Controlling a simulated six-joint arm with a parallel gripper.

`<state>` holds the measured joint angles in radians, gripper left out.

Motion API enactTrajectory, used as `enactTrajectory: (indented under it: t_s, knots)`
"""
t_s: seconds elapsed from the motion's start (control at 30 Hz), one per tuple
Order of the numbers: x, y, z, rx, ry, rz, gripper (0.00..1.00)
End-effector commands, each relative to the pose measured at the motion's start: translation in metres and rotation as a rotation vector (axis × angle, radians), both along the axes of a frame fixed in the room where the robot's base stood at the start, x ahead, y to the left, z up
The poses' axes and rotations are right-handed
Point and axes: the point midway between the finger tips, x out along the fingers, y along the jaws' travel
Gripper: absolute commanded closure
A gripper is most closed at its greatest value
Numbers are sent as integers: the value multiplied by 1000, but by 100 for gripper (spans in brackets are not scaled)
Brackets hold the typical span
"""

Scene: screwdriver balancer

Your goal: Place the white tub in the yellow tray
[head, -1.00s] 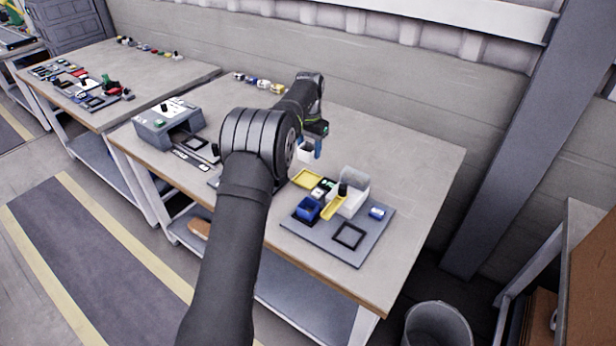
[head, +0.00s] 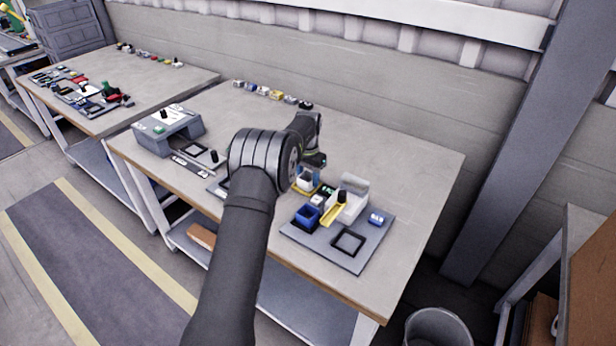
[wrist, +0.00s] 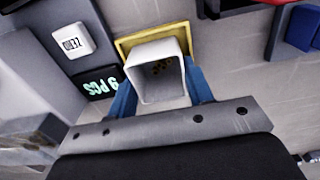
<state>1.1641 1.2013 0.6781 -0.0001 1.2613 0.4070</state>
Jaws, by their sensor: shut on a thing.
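The white tub (wrist: 160,72) is held between the two blue fingers of my gripper (wrist: 160,86) in the wrist view. In the head view my gripper (head: 307,181) is low over the yellow tray (head: 296,188), and my arm partly hides both. I cannot tell whether the tub touches the tray floor.
A dark display reading "9 PCS" (wrist: 101,83) and a white numbered block (wrist: 73,41) are beside the tray. A blue bin (head: 307,215), a yellow chute (head: 334,210) and a white container (head: 352,198) stand close by.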

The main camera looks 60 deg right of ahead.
Motion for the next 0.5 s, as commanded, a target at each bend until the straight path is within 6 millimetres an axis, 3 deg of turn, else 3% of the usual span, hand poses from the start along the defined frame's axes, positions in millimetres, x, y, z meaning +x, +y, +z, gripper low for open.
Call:
enactTrajectory:
  t_s: [0.1,0.37,0.5]
  knots:
    - [0,0,-1,0,0,0,44]
    - [0,0,0,0,0,0,44]
    - [0,0,11,-2,-1,0,44]
